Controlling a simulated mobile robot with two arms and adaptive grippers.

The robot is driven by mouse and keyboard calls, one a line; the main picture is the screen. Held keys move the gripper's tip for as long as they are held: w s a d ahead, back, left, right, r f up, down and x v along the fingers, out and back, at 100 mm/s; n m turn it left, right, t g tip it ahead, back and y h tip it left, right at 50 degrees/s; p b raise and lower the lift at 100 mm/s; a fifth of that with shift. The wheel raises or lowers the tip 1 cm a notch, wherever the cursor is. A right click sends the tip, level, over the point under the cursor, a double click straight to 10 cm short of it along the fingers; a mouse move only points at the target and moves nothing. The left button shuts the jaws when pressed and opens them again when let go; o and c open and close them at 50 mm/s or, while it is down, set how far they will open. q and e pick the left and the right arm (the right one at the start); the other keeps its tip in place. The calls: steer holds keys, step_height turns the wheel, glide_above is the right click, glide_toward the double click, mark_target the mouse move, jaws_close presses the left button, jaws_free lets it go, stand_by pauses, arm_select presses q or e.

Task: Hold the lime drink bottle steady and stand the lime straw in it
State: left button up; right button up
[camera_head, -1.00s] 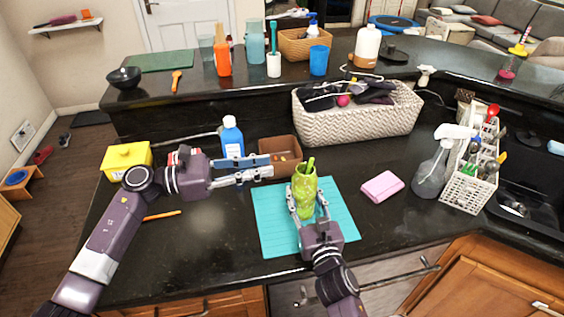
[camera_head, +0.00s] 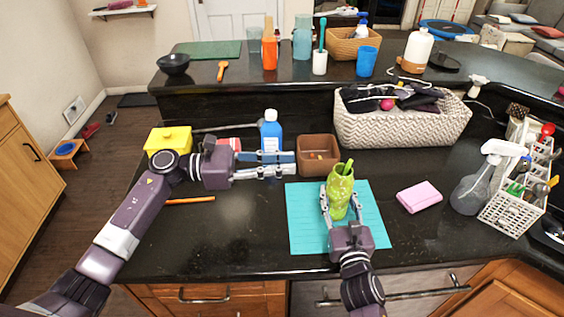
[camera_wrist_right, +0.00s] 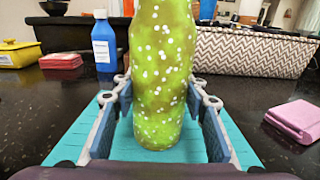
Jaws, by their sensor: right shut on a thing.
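The lime drink bottle (camera_head: 341,196), green with pale speckles, stands upright on the turquoise mat (camera_head: 307,220). It fills the middle of the right wrist view (camera_wrist_right: 162,80), its top cut off there. My right gripper (camera_head: 341,212) is shut on it, one finger on each side. The lime straw (camera_head: 347,168) sticks up a little from the bottle's mouth, slightly tilted; its lower part is hidden inside. My left gripper (camera_head: 290,164) is left of the bottle, apart from it. It looks open and empty, one blue pad showing.
Behind my left gripper stand a blue bottle (camera_head: 270,138) and a brown box (camera_head: 318,156). A yellow container (camera_head: 168,141) is at left, a pink sponge (camera_head: 419,197) right of the mat. A woven basket (camera_head: 400,128) blocks the back; a spray bottle (camera_head: 481,180) stands right.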

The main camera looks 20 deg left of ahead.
steer(key=o, duration=1.3)
steer(key=shift+c, duration=0.2)
